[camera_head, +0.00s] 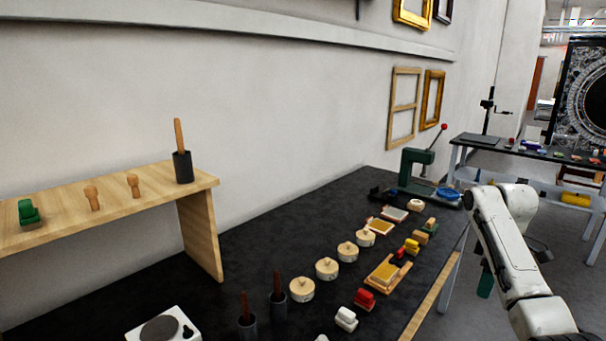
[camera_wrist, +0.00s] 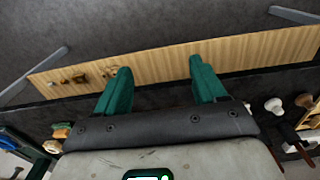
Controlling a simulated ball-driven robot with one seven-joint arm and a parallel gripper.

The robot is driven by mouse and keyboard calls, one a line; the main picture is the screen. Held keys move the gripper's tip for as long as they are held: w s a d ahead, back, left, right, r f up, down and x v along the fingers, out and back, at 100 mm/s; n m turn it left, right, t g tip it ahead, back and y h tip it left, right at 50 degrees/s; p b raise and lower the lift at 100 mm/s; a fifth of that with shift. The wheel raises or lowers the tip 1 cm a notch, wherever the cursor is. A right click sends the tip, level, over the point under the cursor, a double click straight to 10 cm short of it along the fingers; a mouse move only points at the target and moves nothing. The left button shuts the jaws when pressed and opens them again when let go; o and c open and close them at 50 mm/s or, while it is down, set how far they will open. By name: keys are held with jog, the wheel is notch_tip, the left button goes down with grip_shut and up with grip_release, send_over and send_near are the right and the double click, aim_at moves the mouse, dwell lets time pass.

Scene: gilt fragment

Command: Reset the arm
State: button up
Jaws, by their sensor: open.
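My gripper (camera_wrist: 160,75) shows in the wrist view with its two green fingers spread wide apart and nothing between them. Beyond the fingertips is the light wooden front edge (camera_wrist: 157,58) of the workbench, with grey floor past it. In the head view my white arm (camera_head: 505,245) is folded at the right, beside the front edge of the black workbench (camera_head: 250,245). One green finger (camera_head: 486,281) hangs below the arm there; the rest of the gripper is hidden behind it.
Round wooden pieces (camera_head: 326,268), a red block (camera_head: 365,299) and a wooden block with a yellow top (camera_head: 384,273) lie on the bench. A green press (camera_head: 415,165) stands at its far end. A wooden shelf (camera_head: 150,197) is at left. Floor is open right of the bench.

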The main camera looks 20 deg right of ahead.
jog(key=s+a+f+m, duration=0.1)
jog(key=a+f, duration=0.8)
jog(key=a, duration=0.4)
jog(key=s+a+f, duration=0.1)
jog(key=a+f, duration=0.8)
jog(key=a, duration=0.4)
jog(key=s+a+f+m, duration=0.2)
jog(key=s+a+f, duration=0.2)
jog(key=s+a, duration=0.65)
jog(key=s+a+r+m, duration=0.2)
jog(key=s, duration=1.1)
jog(key=shift+r+t, duration=0.3)
jog(key=shift+t, duration=0.1)
